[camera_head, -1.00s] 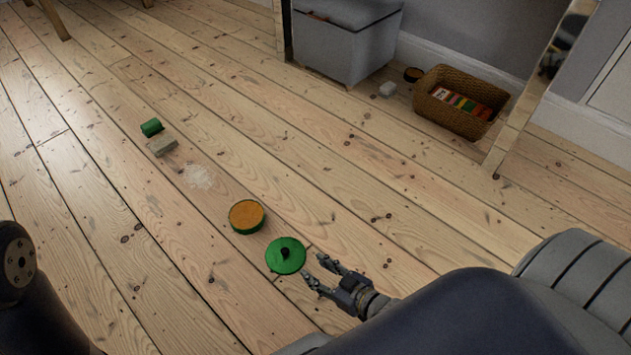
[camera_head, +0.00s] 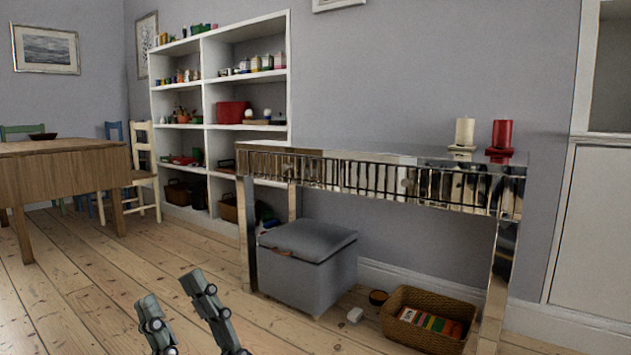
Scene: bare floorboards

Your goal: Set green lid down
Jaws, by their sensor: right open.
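The green lid is out of view now. My right gripper (camera_head: 170,292) is at the bottom edge, left of centre, with its two fingers pointing up and spread apart. Nothing shows between the fingers, and the floorboards (camera_head: 75,310) show behind them. The rest of the right arm is cut off by the frame's lower edge. My left gripper is out of view.
A mirrored console table (camera_head: 375,172) bears a white candle (camera_head: 465,132) and a red candle (camera_head: 502,134). Below it stand a grey storage box (camera_head: 308,272) and a wicker basket (camera_head: 400,332). A white shelf (camera_head: 205,85) and wooden table (camera_head: 65,175) stand at left.

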